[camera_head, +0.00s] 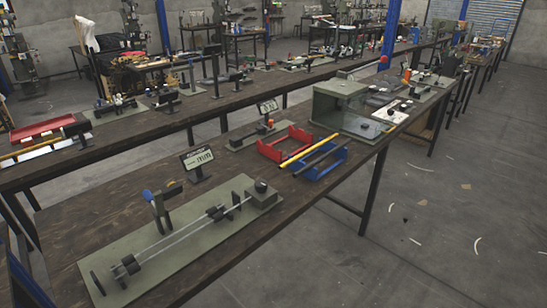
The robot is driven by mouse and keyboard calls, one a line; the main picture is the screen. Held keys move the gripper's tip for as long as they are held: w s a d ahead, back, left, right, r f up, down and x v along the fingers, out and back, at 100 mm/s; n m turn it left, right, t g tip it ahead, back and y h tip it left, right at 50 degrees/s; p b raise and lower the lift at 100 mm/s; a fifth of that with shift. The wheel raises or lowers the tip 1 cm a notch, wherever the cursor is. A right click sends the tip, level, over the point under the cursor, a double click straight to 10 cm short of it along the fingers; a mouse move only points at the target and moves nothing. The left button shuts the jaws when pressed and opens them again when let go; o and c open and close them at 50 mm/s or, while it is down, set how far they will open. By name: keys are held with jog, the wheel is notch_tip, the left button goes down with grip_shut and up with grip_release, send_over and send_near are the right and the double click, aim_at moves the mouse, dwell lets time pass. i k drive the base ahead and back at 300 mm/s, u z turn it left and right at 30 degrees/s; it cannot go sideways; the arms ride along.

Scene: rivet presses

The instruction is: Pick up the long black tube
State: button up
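A long black tube (318,158) lies slanted across a blue holder (331,167) on the near workbench, right of the picture's middle. A yellow tube (309,150) lies beside it, roughly parallel, toward a red holder (272,150). The far end of the black tube is close to the yellow tube's far end. My gripper is not in view.
A green fixture plate with rods (180,238) fills the near part of the bench (60,226). A small display (197,159) stands behind it. A clear-sided green box (340,105) stands beyond the holders. Open floor (440,220) lies to the right.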

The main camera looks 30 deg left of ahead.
aim_at(300, 172)
jog(key=u, duration=0.95)
jog(key=i, duration=0.3)
